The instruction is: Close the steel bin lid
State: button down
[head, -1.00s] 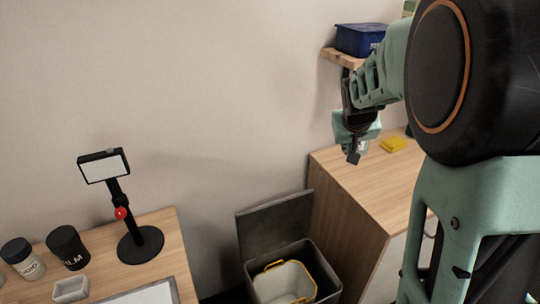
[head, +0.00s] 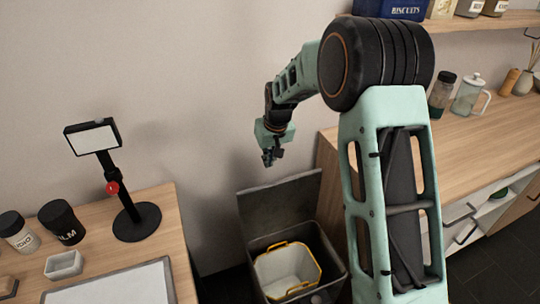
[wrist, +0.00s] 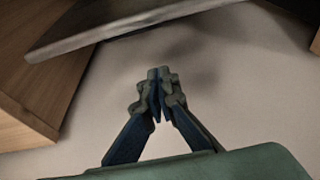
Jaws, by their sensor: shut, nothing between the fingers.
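The steel bin (head: 334,272) stands on the floor between the two wooden units. Its dark grey lid (head: 278,209) is up, leaning back toward the wall. A white inner bucket with a yellow rim (head: 285,270) shows inside the open bin. My gripper (head: 270,160) hangs above the lid's upper edge in the head view, apart from it, with the fingers pointing down. In the wrist view my gripper's fingertips (wrist: 158,76) meet and hold nothing. A grey panel edge (wrist: 110,22), likely the lid, crosses the top of the wrist view beyond the fingertips.
A wooden counter (head: 470,150) stands to the right, with jars and a glass press on it. A shelf (head: 500,20) is above right.

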jog(key=shift+s+d+f, duration=0.2)
jog(key=shift+s+f, duration=0.2)
jog(key=shift+f, duration=0.25)
jog(key=shift+s+d+f, duration=0.15)
jog(key=shift+s+f, duration=0.3)
jog(key=shift+f, duration=0.2)
jog(key=shift+s+d+f, duration=0.2)
jog(key=shift+s+f, duration=0.2)
jog(key=shift+f, duration=0.25)
